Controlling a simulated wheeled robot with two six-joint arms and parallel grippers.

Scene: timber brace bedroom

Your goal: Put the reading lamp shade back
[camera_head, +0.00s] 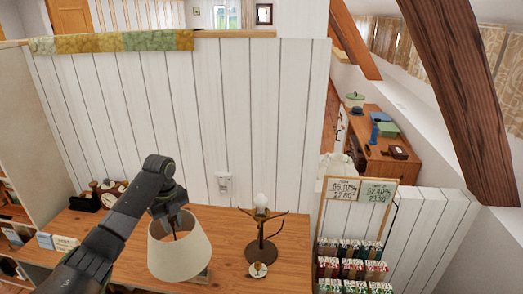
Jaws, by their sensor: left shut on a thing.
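The cream lamp shade (180,250) is in the middle left of the head view, over the wooden desk top (225,222). My left gripper (174,228) reaches down at the shade's open top and is shut on the shade; the exact contact is partly hidden by the shade. The bare lamp (264,238) stands upright on the desk to the right of the shade, with a white bulb on top and dark thin branches around its stem. A small round pale item (258,270) lies at its base. My right gripper is not in view.
A wall switch plate (224,184) is on the white plank wall behind the desk. A rack of several small packets (350,268) with a sign board (358,195) stands right of the desk. Small items (110,192) sit at the desk's left back. Timber braces slope at right.

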